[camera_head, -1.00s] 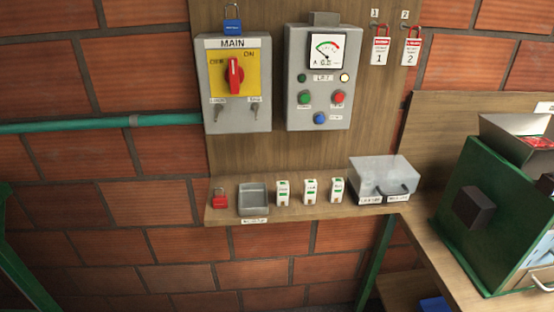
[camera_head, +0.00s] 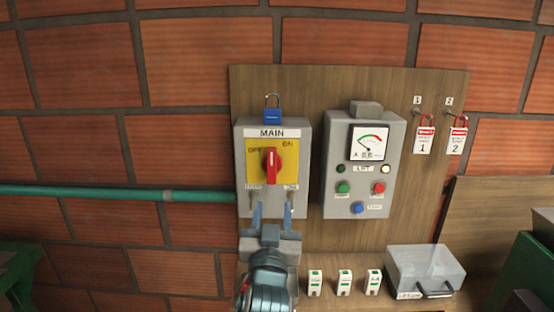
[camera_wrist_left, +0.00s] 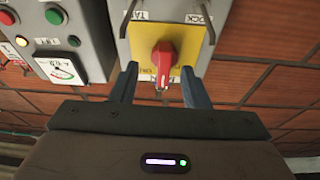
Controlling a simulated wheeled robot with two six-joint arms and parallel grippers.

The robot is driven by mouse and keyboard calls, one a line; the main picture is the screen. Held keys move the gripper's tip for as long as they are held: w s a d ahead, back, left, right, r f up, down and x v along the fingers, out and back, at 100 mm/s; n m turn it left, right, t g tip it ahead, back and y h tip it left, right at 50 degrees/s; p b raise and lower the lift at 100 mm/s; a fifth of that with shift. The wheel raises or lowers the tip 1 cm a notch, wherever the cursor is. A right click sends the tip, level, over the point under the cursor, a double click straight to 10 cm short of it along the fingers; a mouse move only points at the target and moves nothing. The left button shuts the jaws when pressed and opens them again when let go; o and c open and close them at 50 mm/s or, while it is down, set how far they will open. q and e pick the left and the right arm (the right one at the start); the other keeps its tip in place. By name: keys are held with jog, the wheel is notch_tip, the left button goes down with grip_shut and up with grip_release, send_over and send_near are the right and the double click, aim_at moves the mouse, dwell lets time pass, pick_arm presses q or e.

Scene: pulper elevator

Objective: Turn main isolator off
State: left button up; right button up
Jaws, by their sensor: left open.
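The main isolator is a grey box (camera_head: 243,205) labelled MAIN with a yellow plate (camera_head: 252,174) marked OFF at the left and ON at the right. Its red rotary handle (camera_head: 271,166) stands roughly upright. My left gripper (camera_head: 273,214) is open and empty, below the handle in the head view, its fingers overlapping the box's lower part. In the left wrist view the picture is inverted; the red handle (camera_wrist_left: 163,58) shows between and beyond the open fingers of the left gripper (camera_wrist_left: 160,84), with no visible contact. My right gripper is not in view.
A blue padlock (camera_head: 273,116) sits above the isolator. A grey lift control box (camera_head: 334,205) stands close at its right, and tags 1 (camera_head: 424,140) and 2 (camera_head: 457,141) hang further right.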

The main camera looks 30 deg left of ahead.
pick_arm(q)
jog(key=n+y, duration=0.1)
send_near(271, 160)
jog(key=shift+t, duration=0.4)
jog(key=p+x, duration=0.1)
jog(key=x, duration=0.2)
jog(key=p+x, duration=0.2)
jog(key=x, duration=0.2)
jog(key=p+x, duration=0.2)
jog(key=x, duration=0.2)
jog(key=shift+a+f, duration=0.15)
jog(key=shift+f, duration=0.15)
